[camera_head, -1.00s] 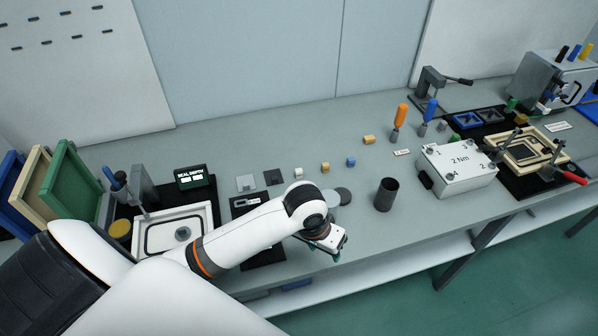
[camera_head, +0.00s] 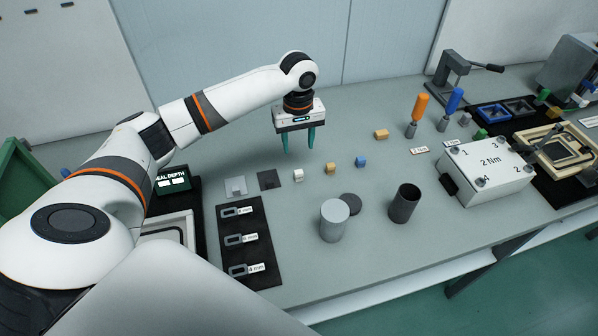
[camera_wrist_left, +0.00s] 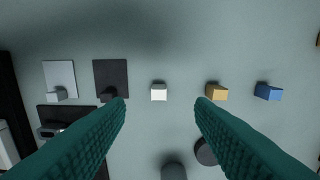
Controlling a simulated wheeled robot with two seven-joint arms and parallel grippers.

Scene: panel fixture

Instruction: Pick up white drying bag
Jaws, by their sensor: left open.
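The white drying bag (camera_head: 298,175) looks like a small white block on the grey bench, in a row with an orange-tan block (camera_head: 330,168) and a blue block (camera_head: 361,161). My left gripper (camera_head: 298,150) points down with teal fingers apart and empty, above the bench close to the white bag. In the left wrist view the white bag (camera_wrist_left: 158,92) lies between the two fingertips (camera_wrist_left: 160,103), with the tan block (camera_wrist_left: 216,91) just right of the right fingertip. The fingers do not touch the bag. My right gripper is not in view.
Left of the bag lie a dark square (camera_head: 269,180) and a light square plate (camera_head: 235,187). A black mat (camera_head: 255,268) with gauges lies in front. A grey cylinder (camera_head: 334,221) and a dark open cup (camera_head: 404,203) stand to the right. A white 2 Nm box (camera_head: 487,170) stands farther right.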

